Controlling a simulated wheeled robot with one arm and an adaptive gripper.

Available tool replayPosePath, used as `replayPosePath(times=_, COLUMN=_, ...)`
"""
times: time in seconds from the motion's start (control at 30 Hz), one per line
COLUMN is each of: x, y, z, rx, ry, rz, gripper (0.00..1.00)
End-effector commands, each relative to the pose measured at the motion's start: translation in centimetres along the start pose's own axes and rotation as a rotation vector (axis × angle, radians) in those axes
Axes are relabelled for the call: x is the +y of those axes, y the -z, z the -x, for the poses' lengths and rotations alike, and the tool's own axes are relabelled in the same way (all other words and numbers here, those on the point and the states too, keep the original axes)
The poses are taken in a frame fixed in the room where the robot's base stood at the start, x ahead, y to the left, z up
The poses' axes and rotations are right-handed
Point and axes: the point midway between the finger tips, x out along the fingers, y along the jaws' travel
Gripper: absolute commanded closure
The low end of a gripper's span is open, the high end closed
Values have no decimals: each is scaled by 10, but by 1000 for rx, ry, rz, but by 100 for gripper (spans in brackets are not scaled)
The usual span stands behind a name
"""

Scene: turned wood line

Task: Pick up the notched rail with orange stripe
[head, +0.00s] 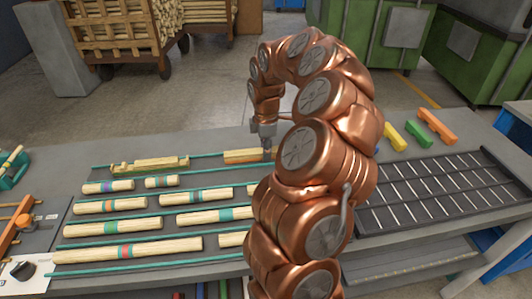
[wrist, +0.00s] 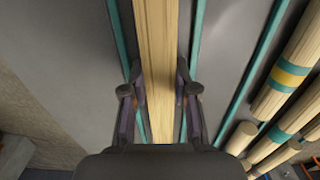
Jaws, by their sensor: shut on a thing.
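My gripper (head: 267,151) points down at the back row of the work table, partly behind my copper arm. It is shut on a pale wooden rail (head: 240,156). In the wrist view my gripper (wrist: 157,98) has one finger on each side of this rail (wrist: 158,45), which runs lengthwise between them. No stripe shows on the part of the rail in the wrist view, and its right part is hidden by my arm in the head view. Whether it is clear of the table I cannot tell. Another notched wooden piece (head: 150,165) lies to the left in the same row.
Several round striped wooden rods lie in rows between teal strips (head: 128,218) in front of the gripper. A dark slotted tray (head: 440,195) is on the right, with yellow (head: 393,136), green (head: 418,133) and orange (head: 437,125) blocks behind it. A wooden cart (head: 125,35) stands beyond the table.

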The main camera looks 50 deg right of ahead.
Motion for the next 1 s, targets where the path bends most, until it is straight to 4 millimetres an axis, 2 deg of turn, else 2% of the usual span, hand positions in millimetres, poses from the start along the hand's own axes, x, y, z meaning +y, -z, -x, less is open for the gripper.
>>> replayPosePath(times=0.17, x=1, y=0, z=5, rx=0, ry=-3, rz=0, gripper=100)
replayPosePath(times=0.57, x=1, y=1, z=37, rx=-1, ry=-5, rz=0, gripper=100)
replayPosePath(times=0.83, x=-15, y=26, z=36, rx=-1, ry=0, rz=3, gripper=100)
replayPosePath(times=1.0, x=-30, y=48, z=40, rx=-2, ry=-1, rz=4, gripper=100)
